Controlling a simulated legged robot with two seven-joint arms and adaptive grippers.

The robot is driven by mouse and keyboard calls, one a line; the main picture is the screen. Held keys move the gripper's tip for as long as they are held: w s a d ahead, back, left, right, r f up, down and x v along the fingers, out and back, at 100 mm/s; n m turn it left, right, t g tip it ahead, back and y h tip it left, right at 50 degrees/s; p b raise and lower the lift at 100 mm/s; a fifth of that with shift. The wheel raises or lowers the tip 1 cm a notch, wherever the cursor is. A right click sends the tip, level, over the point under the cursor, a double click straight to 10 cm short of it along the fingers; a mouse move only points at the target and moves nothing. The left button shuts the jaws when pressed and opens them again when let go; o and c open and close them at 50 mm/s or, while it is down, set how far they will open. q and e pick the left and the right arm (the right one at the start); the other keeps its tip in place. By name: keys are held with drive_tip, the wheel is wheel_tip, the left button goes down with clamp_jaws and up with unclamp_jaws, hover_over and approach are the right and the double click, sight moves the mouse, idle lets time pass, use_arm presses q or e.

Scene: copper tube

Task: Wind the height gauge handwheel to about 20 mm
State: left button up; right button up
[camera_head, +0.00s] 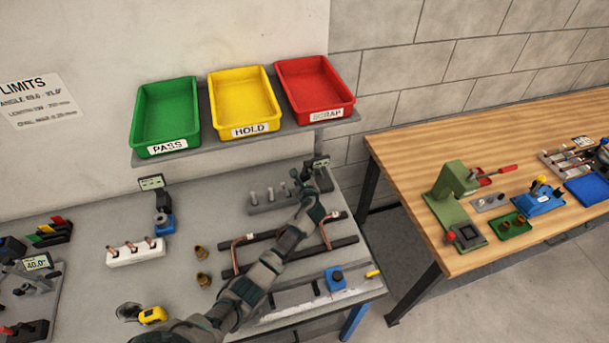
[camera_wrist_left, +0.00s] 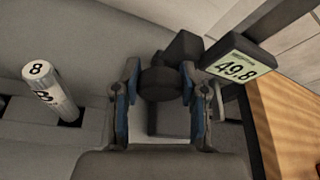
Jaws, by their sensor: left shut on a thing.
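The height gauge's display (camera_wrist_left: 238,67) reads 49.8 in the left wrist view, on a dark post. The gauge also shows in the head view (camera_head: 321,164), at the back right of the grey bench. Its dark round handwheel (camera_wrist_left: 160,84) sits between the two blue-lined fingers of my left gripper (camera_wrist_left: 159,95), which is shut on it. In the head view my left gripper (camera_head: 316,187) is at the gauge, and hides the wheel there. My right gripper is not in view.
A grey block with several pegs (camera_head: 268,197) stands left of the gauge; a numbered silver peg (camera_wrist_left: 50,92) is near my gripper. Green (camera_head: 166,112), yellow (camera_head: 244,100) and red (camera_head: 315,90) trays sit on a shelf above. A wooden bench (camera_head: 400,150) stands at right.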

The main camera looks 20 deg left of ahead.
use_arm(q)
drive_tip(key=shift+s+f+n+t+h, duration=0.1)
drive_tip(key=shift+f+n+t+h, duration=0.15)
drive_tip(key=shift+n, duration=0.45)
drive_tip(key=o, duration=1.1)
drive_tip(key=shift+o, duration=0.3)
drive_tip(key=shift+r+t, duration=0.15)
drive_tip(key=shift+t, duration=0.1)
drive_tip(key=shift+r, duration=0.1)
